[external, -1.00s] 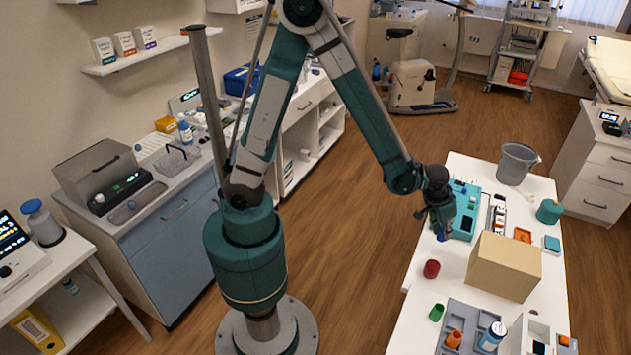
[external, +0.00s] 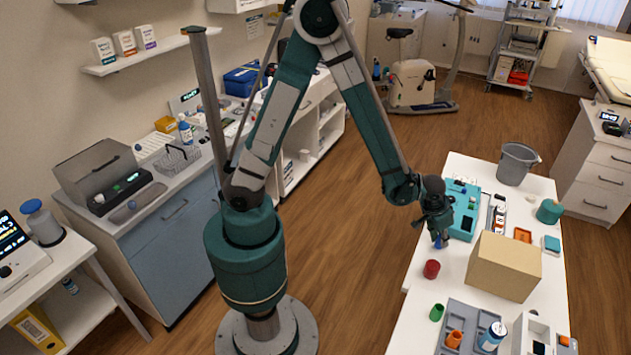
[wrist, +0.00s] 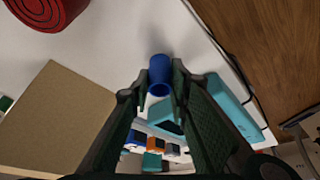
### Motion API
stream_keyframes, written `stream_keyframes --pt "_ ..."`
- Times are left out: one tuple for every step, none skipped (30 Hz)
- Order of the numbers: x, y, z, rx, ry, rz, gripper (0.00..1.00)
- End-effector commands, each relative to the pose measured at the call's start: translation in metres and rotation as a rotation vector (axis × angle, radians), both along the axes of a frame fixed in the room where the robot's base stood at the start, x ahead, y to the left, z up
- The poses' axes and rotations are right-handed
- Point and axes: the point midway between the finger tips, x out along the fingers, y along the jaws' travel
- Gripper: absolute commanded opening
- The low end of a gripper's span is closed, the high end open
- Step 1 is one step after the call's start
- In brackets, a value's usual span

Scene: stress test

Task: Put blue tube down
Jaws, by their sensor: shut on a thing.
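The blue tube (wrist: 160,74) is between the fingertips of my gripper (wrist: 158,92) in the wrist view, and the gripper is shut on it. In the external view the tube (external: 438,243) shows below my gripper (external: 437,228), close above or on the white table (external: 420,280) near its left edge. I cannot tell whether the tube touches the table. The tube is at the near side of the teal tray (external: 468,205).
A grey bucket (external: 517,163) is at the back.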

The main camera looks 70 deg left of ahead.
Motion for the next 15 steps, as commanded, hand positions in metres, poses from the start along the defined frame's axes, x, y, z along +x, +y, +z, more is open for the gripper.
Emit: stream_keyframes --pt "0.0 0.0 -0.0001 0.0 0.0 0.0 0.11" --pt "0.0 0.0 0.0 0.0 0.0 0.0 0.11" --pt "0.0 0.0 0.0001 0.0 0.0 0.0 0.11" --pt "-0.0001 0.0 0.0002 0.0 0.0 0.0 0.11" --pt "-0.0001 0.0 0.0002 0.0 0.0 0.0 0.11" --pt "-0.0001 0.0 0.0002 0.0 0.0 0.0 0.11" --pt "0.0 0.0 0.0001 0.0 0.0 0.0 0.11" --pt "0.0 0.0 -0.0002 0.0 0.0 0.0 0.11" --pt "-0.0001 0.0 -0.001 0.0 0.0 0.0 0.11" --pt "-0.0001 0.0 -0.0019 0.0 0.0 0.0 0.11" --pt "-0.0001 0.0 -0.0027 0.0 0.0 0.0 0.11" --pt "-0.0001 0.0 -0.0037 0.0 0.0 0.0 0.11" --pt "-0.0001 0.0001 -0.0037 0.0 0.0 0.0 0.2" --pt "0.0 0.0 -0.0031 0.0 0.0 0.0 0.24" --pt "-0.0001 0.0001 -0.0029 0.0 0.0 0.0 0.29"
